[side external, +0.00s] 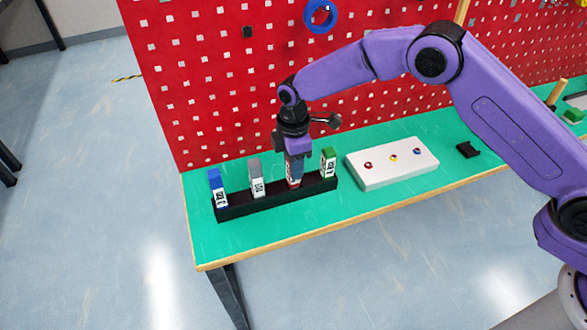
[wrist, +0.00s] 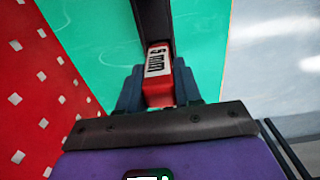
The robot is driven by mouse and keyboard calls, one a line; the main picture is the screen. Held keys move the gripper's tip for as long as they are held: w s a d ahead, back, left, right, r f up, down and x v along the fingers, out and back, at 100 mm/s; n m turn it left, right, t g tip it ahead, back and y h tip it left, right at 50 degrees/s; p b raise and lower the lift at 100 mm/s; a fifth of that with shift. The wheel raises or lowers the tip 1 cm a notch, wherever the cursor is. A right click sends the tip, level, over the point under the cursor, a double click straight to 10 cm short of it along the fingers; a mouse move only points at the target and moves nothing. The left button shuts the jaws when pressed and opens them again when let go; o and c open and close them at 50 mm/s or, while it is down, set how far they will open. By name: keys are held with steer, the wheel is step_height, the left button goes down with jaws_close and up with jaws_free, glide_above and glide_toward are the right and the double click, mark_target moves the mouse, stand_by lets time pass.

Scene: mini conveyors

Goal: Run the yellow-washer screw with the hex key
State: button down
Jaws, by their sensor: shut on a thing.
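My gripper (side external: 294,168) is over the black tool rack (side external: 262,203), shut on a red tool handle with a white label (side external: 294,182). The wrist view shows this red handle (wrist: 159,75) between my two fingers (wrist: 158,92). Its lower end is at the rack; I cannot tell whether it is still seated. Its tip is hidden, so I cannot tell which tool it is. The yellow-washer screw (side external: 393,157) is in the middle of the white block (side external: 378,179), right of the rack, away from my gripper.
Blue (side external: 215,180), grey (side external: 255,172) and green (side external: 328,160) handles stand in the rack, the green one close to my gripper. Red-washer (side external: 368,165) and blue-washer (side external: 417,152) screws flank the yellow one. A red pegboard (side external: 200,90) rises behind. A small black part (side external: 467,150) lies right of the block.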

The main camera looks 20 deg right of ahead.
step_height(320, 180, up, 15)
steer(key=d+m, duration=0.6)
steer(key=d, duration=2.3)
steer(key=f, duration=0.5)
steer(key=shift+d+f, duration=0.2)
steer(key=shift+d, duration=0.05)
step_height(320, 180, down, 6)
steer(key=n, duration=1.1)
steer(key=shift+f, duration=0.25)
